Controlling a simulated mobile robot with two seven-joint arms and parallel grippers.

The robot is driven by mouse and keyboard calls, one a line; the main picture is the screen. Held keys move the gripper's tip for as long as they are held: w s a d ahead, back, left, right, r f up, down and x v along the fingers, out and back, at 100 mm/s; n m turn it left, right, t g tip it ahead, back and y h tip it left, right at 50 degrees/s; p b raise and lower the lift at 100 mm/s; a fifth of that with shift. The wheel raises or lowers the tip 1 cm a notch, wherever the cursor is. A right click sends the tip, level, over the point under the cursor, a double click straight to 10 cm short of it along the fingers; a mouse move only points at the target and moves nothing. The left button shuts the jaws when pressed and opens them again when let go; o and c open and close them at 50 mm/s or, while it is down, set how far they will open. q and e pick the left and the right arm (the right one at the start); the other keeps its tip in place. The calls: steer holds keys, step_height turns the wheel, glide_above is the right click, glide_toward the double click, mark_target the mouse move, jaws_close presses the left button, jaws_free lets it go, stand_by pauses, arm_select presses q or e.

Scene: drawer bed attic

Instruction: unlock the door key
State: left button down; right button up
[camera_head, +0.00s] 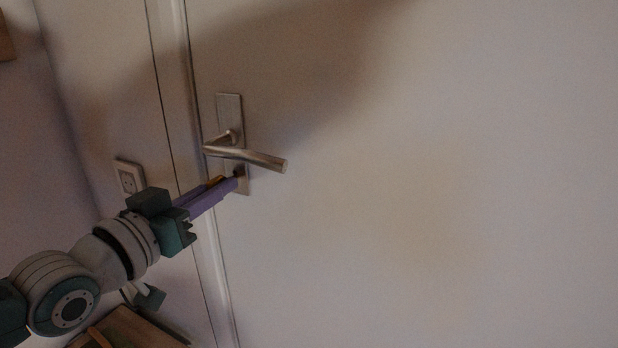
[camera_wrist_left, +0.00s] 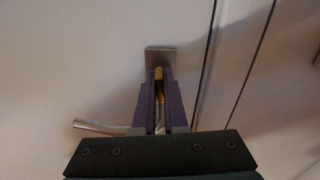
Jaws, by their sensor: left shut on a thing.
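A pale door (camera_head: 430,190) fills most of the head view. A metal lock plate (camera_head: 229,108) with a lever handle (camera_head: 262,158) is at its left side; the lever sticks out to the right, slightly drooping. My left gripper (camera_head: 236,181) has its purple fingers at the lower part of the plate, below the lever. It is shut on a small gold-coloured key (camera_wrist_left: 159,74), which shows between the fingers in the left wrist view, close to the plate. The keyhole and the key's tip are hidden, so I cannot tell how far in the key is.
The lever handle is just above my left fingers in the head view; it also shows in the left wrist view (camera_wrist_left: 97,127). A wall socket (camera_head: 129,178) is left of the door frame. A wooden surface (camera_head: 130,328) is at the bottom left. The area right of the lever is clear.

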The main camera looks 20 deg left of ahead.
arm_select(q)
steer(key=shift+m, duration=0.7)
steer(key=c, duration=1)
jaws_free()
steer(key=shift+o, duration=0.2)
steer(key=s+p, duration=0.1)
steer(key=s, duration=0.9)
steer(key=shift+a+p, duration=0.35)
steer(key=shift+a, duration=0.05)
